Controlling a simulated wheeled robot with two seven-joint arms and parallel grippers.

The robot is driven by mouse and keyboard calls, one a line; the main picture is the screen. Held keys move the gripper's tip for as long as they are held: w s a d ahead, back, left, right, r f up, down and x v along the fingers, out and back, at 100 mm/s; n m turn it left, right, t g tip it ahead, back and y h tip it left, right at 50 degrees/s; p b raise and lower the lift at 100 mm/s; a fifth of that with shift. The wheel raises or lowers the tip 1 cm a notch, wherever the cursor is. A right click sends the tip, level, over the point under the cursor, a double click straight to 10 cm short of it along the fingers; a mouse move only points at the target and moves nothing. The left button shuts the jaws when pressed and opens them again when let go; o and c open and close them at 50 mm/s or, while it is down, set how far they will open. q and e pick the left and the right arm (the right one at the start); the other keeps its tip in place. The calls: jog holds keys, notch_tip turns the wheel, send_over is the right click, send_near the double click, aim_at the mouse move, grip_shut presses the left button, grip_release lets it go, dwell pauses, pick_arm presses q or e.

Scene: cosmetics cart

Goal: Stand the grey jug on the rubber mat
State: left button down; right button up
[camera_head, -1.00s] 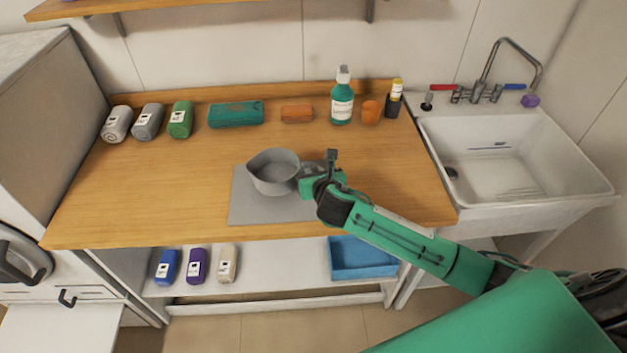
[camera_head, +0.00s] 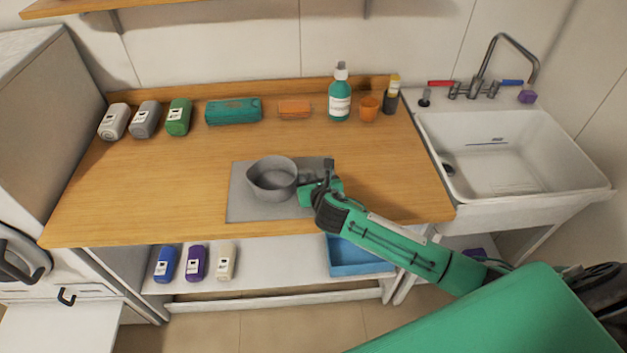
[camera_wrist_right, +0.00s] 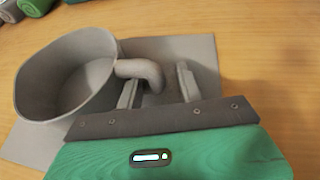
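The grey jug (camera_head: 272,180) stands upright on the grey rubber mat (camera_head: 245,207), left of the mat's middle, with its handle side toward my right gripper. My right gripper (camera_head: 304,183) is at the jug's right side, low over the mat. In the right wrist view, the jug (camera_wrist_right: 62,85) shows its open, empty inside, and its curved handle (camera_wrist_right: 148,70) reaches between the two spread fingers (camera_wrist_right: 160,86). A gap shows between the handle and the right finger. The mat (camera_wrist_right: 205,60) lies below. My left gripper is out of view.
A row of bottles (camera_head: 178,117), a teal case (camera_head: 233,111), an orange bar (camera_head: 294,109), a teal pump bottle (camera_head: 339,98) and an orange cup (camera_head: 368,108) line the counter's back. A sink (camera_head: 510,160) is at right. The wooden counter (camera_head: 150,190) left of the mat is clear.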

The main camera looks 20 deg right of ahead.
jog(key=b+v, duration=0.1)
jog(key=v, duration=1.1)
jog(key=shift+r, duration=0.15)
